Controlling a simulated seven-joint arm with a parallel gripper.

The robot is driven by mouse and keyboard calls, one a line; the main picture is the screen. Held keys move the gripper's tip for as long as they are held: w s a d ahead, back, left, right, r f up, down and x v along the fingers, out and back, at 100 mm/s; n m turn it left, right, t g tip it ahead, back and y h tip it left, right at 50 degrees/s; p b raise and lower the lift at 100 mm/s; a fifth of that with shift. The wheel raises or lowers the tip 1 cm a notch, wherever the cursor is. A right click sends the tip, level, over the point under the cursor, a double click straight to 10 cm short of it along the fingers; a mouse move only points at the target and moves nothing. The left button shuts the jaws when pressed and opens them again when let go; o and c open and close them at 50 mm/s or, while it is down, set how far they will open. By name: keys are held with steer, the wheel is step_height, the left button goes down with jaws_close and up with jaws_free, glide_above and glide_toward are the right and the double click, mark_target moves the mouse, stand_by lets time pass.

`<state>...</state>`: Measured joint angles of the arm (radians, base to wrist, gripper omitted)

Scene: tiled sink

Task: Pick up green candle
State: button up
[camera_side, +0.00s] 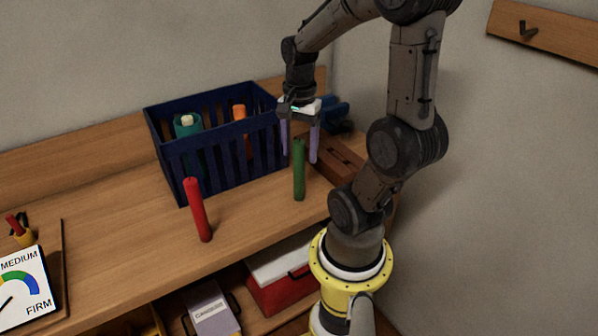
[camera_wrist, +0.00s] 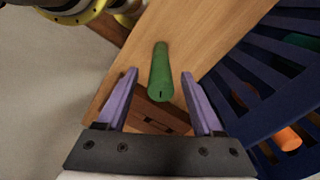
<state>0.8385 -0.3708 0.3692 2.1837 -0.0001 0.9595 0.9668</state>
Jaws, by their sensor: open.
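The green candle (camera_side: 299,170) stands upright on the wooden bench, to the right of the blue basket. In the wrist view the green candle (camera_wrist: 160,72) shows from above, its wick end towards my gripper. My gripper (camera_side: 300,158) points down with its two purple fingers apart and empty. In the side view the candle stands in front of the fingers, its top overlapping the gap between them. In the wrist view the candle lies in line with the gap between the fingertips (camera_wrist: 160,76). I cannot tell whether its top is between the fingers.
A blue slatted basket (camera_side: 225,172) with a teal item and an orange item stands close to the left of my gripper. A red candle (camera_side: 197,210) stands further left on the bench (camera_side: 120,225). A reddish-brown wooden block (camera_side: 338,160) lies behind the green candle.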

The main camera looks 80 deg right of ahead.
mark_target(299, 167)
steer(key=shift+w+a+f, duration=0.1)
steer(key=shift+f, duration=1.25)
steer(key=shift+a+f, duration=0.1)
steer(key=shift+f, duration=1.2)
jaws_close()
